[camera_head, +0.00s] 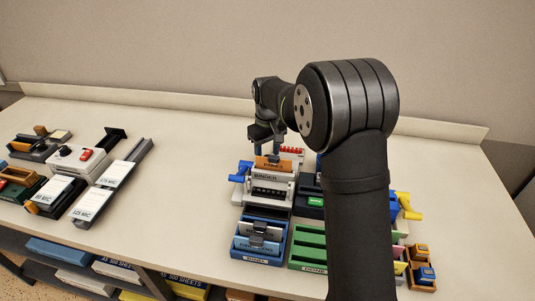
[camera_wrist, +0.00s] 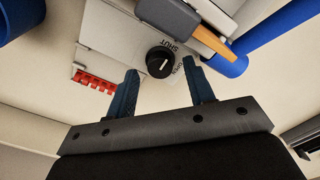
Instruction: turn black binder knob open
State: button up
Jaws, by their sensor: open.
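The black binder knob (camera_wrist: 159,62) is round with a white pointer line and sits on the white binder body (camera_wrist: 110,35) in the wrist view. A SHUT label lies beside it, with a second label partly hidden by a finger. I cannot tell surely which label the pointer faces. My gripper (camera_wrist: 160,66) is open, its two dark blue fingers on either side of the knob, apart from it in the picture; the gap in depth is unclear. In the head view, my gripper (camera_head: 276,146) is above and behind the binder (camera_head: 270,183), and the knob is hidden.
A red toothed part (camera_wrist: 93,80) is left of the knob, and a blue cylinder (camera_wrist: 225,62) is at right. In the head view, blue (camera_head: 260,241) and green (camera_head: 308,247) trays stand in front of the binder. White and grey devices (camera_head: 80,158) stand at left; the table between is clear.

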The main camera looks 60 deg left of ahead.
jog(key=shift+f, duration=0.6)
jog(key=c, duration=1)
